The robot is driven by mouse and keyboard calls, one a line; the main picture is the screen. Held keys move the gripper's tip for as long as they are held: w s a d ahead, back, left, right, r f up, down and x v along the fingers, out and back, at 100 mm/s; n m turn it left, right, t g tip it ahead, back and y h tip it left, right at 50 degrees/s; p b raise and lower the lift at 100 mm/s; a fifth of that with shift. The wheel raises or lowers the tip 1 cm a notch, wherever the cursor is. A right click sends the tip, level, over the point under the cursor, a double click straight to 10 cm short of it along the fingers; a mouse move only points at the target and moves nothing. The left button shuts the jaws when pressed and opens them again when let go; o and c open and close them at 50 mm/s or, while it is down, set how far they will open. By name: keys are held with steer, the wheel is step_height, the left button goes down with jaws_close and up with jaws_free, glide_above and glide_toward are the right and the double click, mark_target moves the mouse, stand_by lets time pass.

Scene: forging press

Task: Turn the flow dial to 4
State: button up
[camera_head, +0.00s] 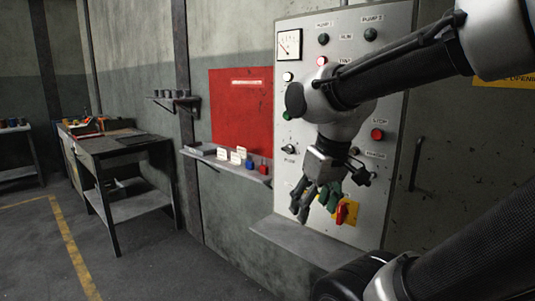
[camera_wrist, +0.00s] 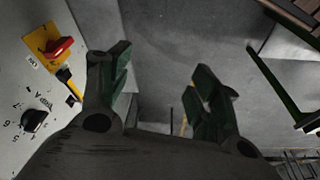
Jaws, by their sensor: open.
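The grey control panel (camera_head: 395,115) stands behind my arm. In the head view my gripper and wrist cover much of the lower panel, and I cannot make out this knob clearly. My gripper (camera_head: 318,208) is open and empty in front of the lower panel. In the wrist view its green-padded fingers (camera_wrist: 160,65) are apart, to the right of the knob and not touching it.
A red rotary switch (camera_head: 341,214) on a yellow plate is close to my gripper; it also shows in the wrist view (camera_wrist: 60,48). A red stop button (camera_head: 377,134) and a gauge (camera_head: 289,45) are higher. A shelf (camera_head: 225,165) with small items and a workbench (camera_head: 125,145) stand left.

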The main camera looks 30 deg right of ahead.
steer(key=w+d+f+n+g+h, duration=0.3)
steer(key=w+f+g, duration=0.1)
steer(key=f, duration=0.1)
steer(key=n+t+h, duration=0.7)
steer(key=n+h, duration=0.7)
steer(key=n, duration=0.3)
glide_toward(286, 150)
steer(key=d, duration=0.2)
steer(key=x, duration=0.7)
steer(key=shift+w, duration=0.4)
steer(key=shift+d, duration=0.2)
steer(key=c, duration=1)
